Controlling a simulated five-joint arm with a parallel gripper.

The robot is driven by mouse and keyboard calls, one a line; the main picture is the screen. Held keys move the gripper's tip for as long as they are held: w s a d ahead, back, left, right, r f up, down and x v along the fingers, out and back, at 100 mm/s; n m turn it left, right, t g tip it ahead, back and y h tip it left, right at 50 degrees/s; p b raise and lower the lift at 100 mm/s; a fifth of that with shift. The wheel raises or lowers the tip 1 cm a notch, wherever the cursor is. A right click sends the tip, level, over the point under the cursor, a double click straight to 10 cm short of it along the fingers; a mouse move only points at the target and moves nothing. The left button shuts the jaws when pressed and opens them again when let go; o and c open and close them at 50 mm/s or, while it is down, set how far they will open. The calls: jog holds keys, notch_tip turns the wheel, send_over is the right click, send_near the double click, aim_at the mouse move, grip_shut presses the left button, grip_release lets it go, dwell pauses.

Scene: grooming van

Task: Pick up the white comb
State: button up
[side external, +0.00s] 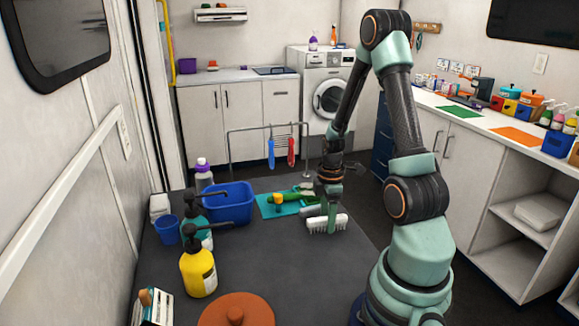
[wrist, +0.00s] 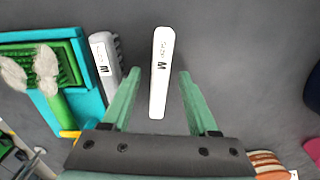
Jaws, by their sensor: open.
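The white comb (side external: 317,225) stands on the dark grooming table with its teeth downward. In the wrist view the comb (wrist: 160,75) is a narrow white bar marked "M", nearly upright in the picture. My gripper (side external: 331,214) is low over the table at the comb, and one finger hides part of the comb in the side view. In the wrist view my gripper (wrist: 159,74) is open, with the comb's bar between its two green fingers and a visible gap on each side. The side view does not clearly show the fingertips' height.
Close left of the comb in the wrist view lies another white item marked "M" (wrist: 104,58). Beyond it is a teal mat (wrist: 88,95) with a green brush (wrist: 62,62). A blue basin (side external: 230,204) and a yellow pump bottle (side external: 198,271) stand left.

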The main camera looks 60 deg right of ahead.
jog(key=shift+f, duration=0.65)
jog(key=shift+c, duration=0.3)
grip_shut()
jog(key=shift+r, duration=0.2)
notch_tip(320, 180, up, 20)
jog(key=shift+f, duration=0.15)
